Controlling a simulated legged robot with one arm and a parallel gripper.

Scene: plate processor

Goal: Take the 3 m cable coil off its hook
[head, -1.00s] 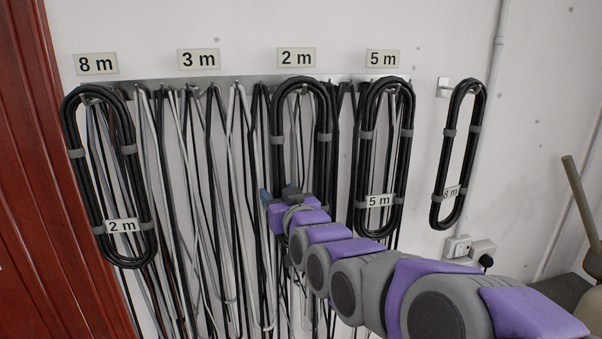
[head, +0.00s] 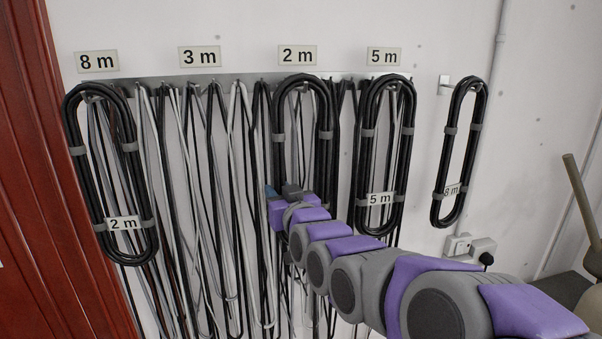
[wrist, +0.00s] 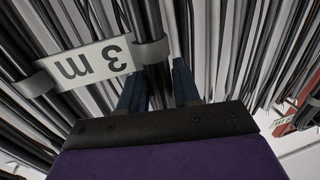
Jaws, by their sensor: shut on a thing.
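The 3 m cable coil (head: 324,135) is a black bundle with grey bands. It hangs on the rail under the "2 m" sign (head: 297,55). Its tag (wrist: 90,65) reads "3 m" upside down in the wrist view. My gripper (head: 278,193) is at the lower left side of this coil. In the wrist view its blue fingers (wrist: 160,85) are shut on a black strand of the coil beside a grey band. The arm hides the coil's lower part in the head view, and its hook is hard to make out.
A coil tagged 2 m (head: 70,120) hangs at left, a 5 m coil (head: 408,130) close on the right, and an 8 m coil (head: 447,150) on a separate hook. Loose cables (head: 237,200) hang densely behind. A red-brown door (head: 30,180) is at far left.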

